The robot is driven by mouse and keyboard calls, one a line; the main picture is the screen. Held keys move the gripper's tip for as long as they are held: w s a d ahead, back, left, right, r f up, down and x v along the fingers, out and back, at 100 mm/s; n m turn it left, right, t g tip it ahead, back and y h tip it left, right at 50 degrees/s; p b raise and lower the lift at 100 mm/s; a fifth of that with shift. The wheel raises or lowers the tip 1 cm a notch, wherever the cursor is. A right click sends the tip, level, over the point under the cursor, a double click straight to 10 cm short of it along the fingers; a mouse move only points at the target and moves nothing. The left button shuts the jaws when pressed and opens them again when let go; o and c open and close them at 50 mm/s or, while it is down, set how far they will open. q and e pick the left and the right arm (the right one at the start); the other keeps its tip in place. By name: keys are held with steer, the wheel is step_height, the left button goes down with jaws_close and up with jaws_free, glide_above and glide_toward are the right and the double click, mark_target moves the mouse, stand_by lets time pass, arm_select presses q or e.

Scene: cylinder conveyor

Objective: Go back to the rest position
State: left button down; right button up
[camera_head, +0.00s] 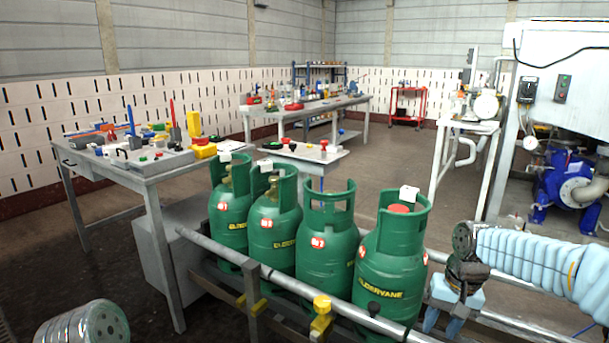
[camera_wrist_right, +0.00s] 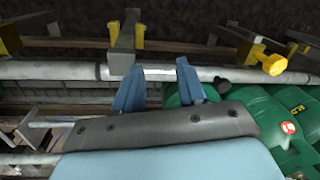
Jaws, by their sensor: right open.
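My right gripper (camera_head: 442,320) is at the lower right, beside the nearest green cylinder (camera_head: 390,270), with its blue fingers pointing down. In the right wrist view the gripper (camera_wrist_right: 160,70) is open, with nothing between its fingers, near the grey rail pipe (camera_wrist_right: 60,70). Several green gas cylinders stand upright in a row on the conveyor. Part of green cylinders (camera_wrist_right: 245,130) shows right of the gripper. My left gripper is out of view.
The conveyor's front rail (camera_head: 285,285) carries yellow fittings (camera_head: 321,318) and runs under my right arm. A workbench (camera_head: 150,178) with tools and parts stands at the left, another bench (camera_head: 310,106) behind. A blue pump (camera_head: 565,185) is at the right. Floor beyond the cylinders is open.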

steer(key=s+a+f+n+y, duration=0.1)
steer(key=a+f, duration=0.3)
steer(key=f, duration=0.4)
steer(key=s+a+f, duration=0.1)
steer(key=a+f, duration=0.3)
steer(key=f, duration=0.4)
steer(key=s+a+f+n+y, duration=0.1)
steer(key=s+a+f, duration=0.1)
steer(key=a+f, duration=0.45)
steer(key=s+a+f, duration=0.2)
steer(key=s+f, duration=0.4)
steer(key=s, duration=0.1)
steer(key=s+a+f, duration=0.3)
steer(key=s+f, duration=0.3)
steer(key=s, duration=0.1)
steer(key=shift+s+f+y, duration=0.15)
steer(key=shift+f+y, duration=0.15)
